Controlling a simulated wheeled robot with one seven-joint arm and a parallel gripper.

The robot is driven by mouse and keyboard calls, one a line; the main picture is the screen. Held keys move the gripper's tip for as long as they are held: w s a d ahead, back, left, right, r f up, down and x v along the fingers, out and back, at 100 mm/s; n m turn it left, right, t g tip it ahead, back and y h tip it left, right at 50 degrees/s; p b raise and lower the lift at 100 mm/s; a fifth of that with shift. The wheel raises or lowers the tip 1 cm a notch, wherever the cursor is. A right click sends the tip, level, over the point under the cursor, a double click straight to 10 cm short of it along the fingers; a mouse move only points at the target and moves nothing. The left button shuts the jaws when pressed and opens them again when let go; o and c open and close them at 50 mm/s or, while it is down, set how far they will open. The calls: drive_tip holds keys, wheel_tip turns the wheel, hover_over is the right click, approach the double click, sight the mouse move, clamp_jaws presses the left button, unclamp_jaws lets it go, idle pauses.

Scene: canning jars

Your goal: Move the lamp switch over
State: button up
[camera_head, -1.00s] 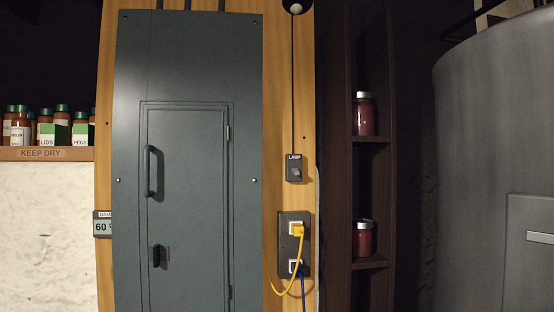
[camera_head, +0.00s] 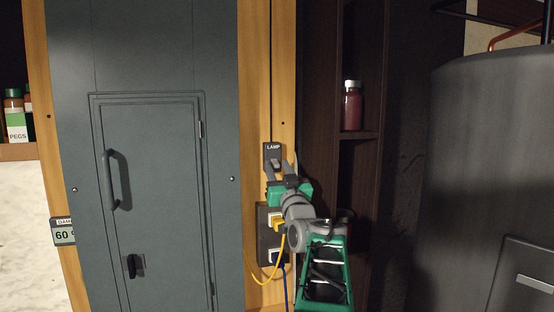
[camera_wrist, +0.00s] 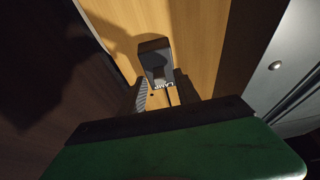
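The lamp switch (camera_head: 273,150) is a small dark box labelled LAMP on a wooden post, with a grey toggle at its lower part. A black cord runs straight up from it. In the wrist view the switch box (camera_wrist: 154,46) appears upside down, just beyond the fingers. My gripper (camera_head: 281,167) is open and empty, right in front of the switch, one finger towards each side of the toggle. In the wrist view the gripper (camera_wrist: 164,92) shows its fingers apart. I cannot tell whether either finger touches the switch. The green gripper body hides part of the post below.
Below the switch is an outlet plate (camera_head: 265,243) with a yellow cord (camera_head: 268,280) and a blue cord, close to my arm. A grey panel (camera_head: 155,75) with a handle stands left. A shelf with a red jar (camera_head: 352,108) and a large grey tank (camera_head: 485,150) are right.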

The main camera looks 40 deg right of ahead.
drive_tip(key=shift+w+d+r, duration=0.15)
drive_tip(key=shift+w+d, duration=0.1)
drive_tip(key=shift+w, duration=0.05)
clamp_jaws()
idle(0.5)
